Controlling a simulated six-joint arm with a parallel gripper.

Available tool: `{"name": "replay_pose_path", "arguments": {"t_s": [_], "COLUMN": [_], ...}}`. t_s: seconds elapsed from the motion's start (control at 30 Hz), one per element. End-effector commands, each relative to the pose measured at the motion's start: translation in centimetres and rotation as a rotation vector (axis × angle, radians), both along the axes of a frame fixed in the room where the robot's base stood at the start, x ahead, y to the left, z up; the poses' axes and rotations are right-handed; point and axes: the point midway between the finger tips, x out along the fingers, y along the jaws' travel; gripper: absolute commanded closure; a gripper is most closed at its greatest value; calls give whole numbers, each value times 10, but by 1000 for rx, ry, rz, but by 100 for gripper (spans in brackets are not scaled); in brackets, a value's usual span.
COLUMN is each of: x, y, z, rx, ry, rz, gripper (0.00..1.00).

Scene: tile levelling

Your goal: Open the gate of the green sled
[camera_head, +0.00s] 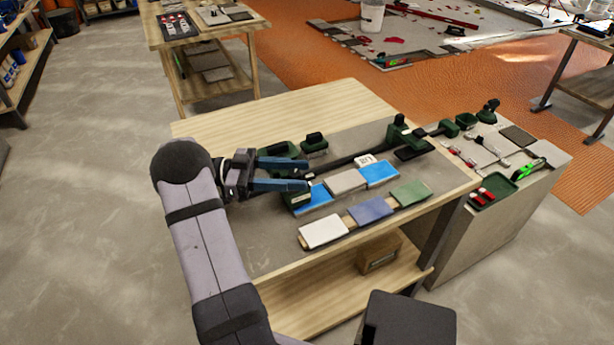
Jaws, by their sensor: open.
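Several dark green parts lie on the grey mat of the workbench, and I cannot tell for sure which is the sled. One green part (298,204) sits at the left end of a dark rail (345,161), partly hidden under my gripper's lower finger. Another green part (402,133) with an upright piece stands at the rail's right end. No gate can be made out clearly. My gripper (310,174) is open, its two blue fingers pointing right over the rail's left end. Nothing shows between them. Whether they touch anything is unclear.
Green-based blocks (314,143) lie behind the rail. In front are blue and grey tiles (346,181), then a row with white (324,231), blue (370,210) and green (410,193) tiles. A side bench (545,150) holds tools. The bench's back left (240,122) is bare.

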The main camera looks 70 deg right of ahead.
Motion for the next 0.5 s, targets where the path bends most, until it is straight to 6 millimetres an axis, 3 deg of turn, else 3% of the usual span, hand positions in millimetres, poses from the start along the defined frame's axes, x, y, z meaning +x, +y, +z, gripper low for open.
{"name": "replay_pose_path", "arguments": {"t_s": [0.2, 0.5], "x": [24, 30], "y": [6, 8], "z": [-1, 0], "rx": [0, 1], "ry": [0, 1], "rz": [1, -1], "gripper": [57, 57]}}
